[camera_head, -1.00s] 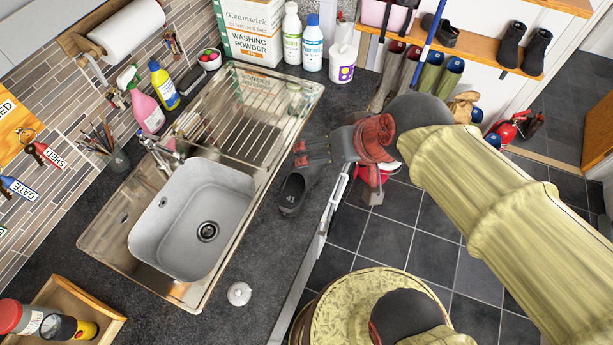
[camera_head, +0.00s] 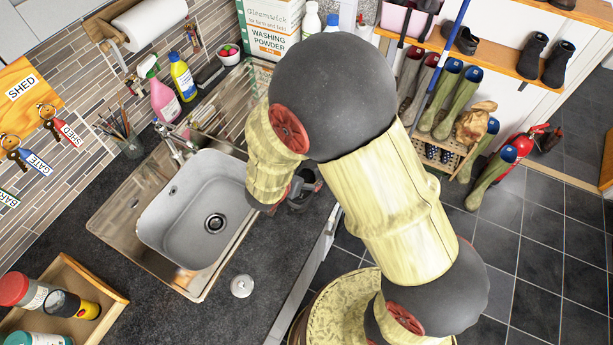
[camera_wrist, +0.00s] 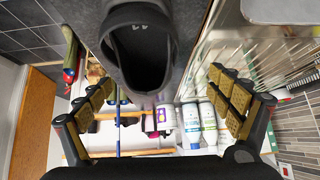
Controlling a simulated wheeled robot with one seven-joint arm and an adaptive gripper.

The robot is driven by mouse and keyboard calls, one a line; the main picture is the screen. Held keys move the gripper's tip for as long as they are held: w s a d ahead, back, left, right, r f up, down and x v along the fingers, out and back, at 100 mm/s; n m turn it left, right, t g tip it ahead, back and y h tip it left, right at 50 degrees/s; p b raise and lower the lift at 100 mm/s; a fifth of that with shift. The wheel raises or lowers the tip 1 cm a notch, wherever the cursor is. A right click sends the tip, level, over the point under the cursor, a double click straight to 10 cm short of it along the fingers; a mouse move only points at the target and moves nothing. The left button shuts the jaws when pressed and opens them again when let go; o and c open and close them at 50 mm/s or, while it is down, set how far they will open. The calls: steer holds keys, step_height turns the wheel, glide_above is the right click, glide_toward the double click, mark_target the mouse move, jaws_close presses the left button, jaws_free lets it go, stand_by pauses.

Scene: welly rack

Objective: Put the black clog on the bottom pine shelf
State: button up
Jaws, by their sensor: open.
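The black clog (camera_wrist: 138,48) lies on the dark worktop, its opening facing the wrist camera. My gripper (camera_wrist: 160,82) is open and empty, with its padded fingers spread to either side and the clog between and beyond them. In the head view my arm covers the gripper. A dark shape (camera_head: 304,187) shows beside my wrist at the worktop edge; I cannot tell whether it is clog or finger. The lower visible pine shelf (camera_head: 498,62) is on the wall at upper right, holding dark shoes. Part of another pine shelf (camera_head: 590,12) shows above it.
The sink (camera_head: 190,215) is left of my wrist. A washing powder box (camera_head: 268,30) and bottles stand behind. A blue pole (camera_head: 447,50) crosses the shelf front.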

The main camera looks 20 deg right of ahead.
steer(key=shift+s+d+f+h, duration=0.4)
steer(key=shift+s+d+f, duration=0.15)
steer(key=shift+f, duration=0.15)
steer(key=shift+b+x, duration=0.5)
steer(key=shift+x, duration=0.7)
steer(key=x, duration=0.1)
steer(key=b+x, duration=0.1)
steer(key=x, duration=0.3)
steer(key=shift+w+d+r+b, duration=0.15)
steer(key=shift+d+r+b, duration=0.15)
steer(key=shift+d+r, duration=0.1)
steer(key=shift+c, duration=0.5)
steer(key=c, duration=1.4)
steer(key=shift+o, duration=0.2)
